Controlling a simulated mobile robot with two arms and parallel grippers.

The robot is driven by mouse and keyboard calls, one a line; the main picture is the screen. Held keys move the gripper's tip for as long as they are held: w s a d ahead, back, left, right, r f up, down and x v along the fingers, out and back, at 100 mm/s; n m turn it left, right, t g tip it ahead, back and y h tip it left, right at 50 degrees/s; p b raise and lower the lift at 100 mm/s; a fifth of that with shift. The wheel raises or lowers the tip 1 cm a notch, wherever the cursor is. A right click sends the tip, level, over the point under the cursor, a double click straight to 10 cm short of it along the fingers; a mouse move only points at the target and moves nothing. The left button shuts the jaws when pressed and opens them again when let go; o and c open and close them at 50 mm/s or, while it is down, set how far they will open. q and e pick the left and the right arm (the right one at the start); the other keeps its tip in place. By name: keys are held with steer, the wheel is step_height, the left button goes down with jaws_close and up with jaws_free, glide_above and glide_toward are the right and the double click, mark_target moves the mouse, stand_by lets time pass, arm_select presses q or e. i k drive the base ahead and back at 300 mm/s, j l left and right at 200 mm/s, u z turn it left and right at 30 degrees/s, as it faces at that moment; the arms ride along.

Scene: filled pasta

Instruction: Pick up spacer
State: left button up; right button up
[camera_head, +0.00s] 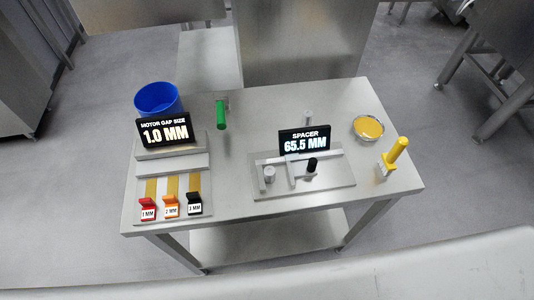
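Several small spacers stand in a row at the front left of the steel table (240,220). The red spacer (148,204) is labelled 1 MM. The orange spacer (171,202) beside it carries a white label that seems to read 2 MM. The black spacer (194,198) at the right of the row seems to read 3 MM. They sit at the front of a grey holder (172,160) with yellow strips. A display (165,132) on it reads MOTOR GAP SIZE 1.0 MM. Neither of my grippers is in view.
A display (305,141) reading SPACER 65.5 MM stands behind a grey measuring plate (334,182). The front right is clear.

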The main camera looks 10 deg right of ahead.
mark_target(269, 171)
steer(key=u, duration=0.85)
steer(key=k+l+u, duration=0.6)
steer(key=k+u, duration=0.25)
